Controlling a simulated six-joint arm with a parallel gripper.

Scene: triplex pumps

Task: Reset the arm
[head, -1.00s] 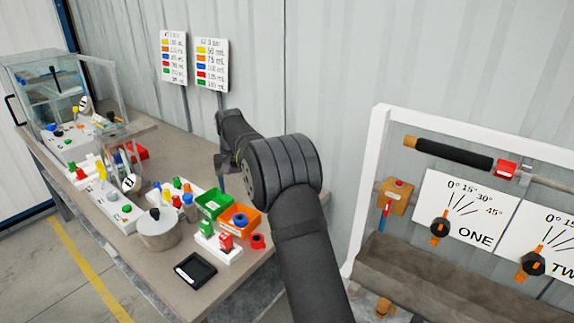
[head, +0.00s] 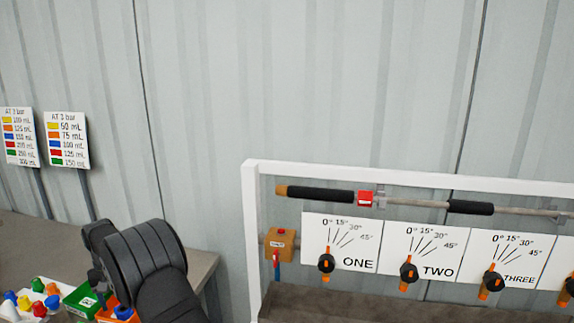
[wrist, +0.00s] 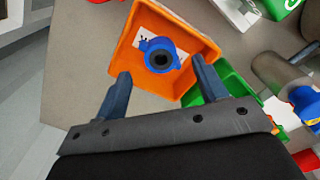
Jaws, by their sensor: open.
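My arm (head: 145,265) shows at the lower left of the head view, over the table. The bin also shows partly in the head view (head: 106,314), beside my arm.
A green bin (wrist: 238,86) stands beside the orange one. Several coloured parts crowd the table (head: 30,235). To the right, a white frame (head: 251,220) carries dial panels (head: 340,242) and a bar with black grips (head: 320,195). The wall above is clear.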

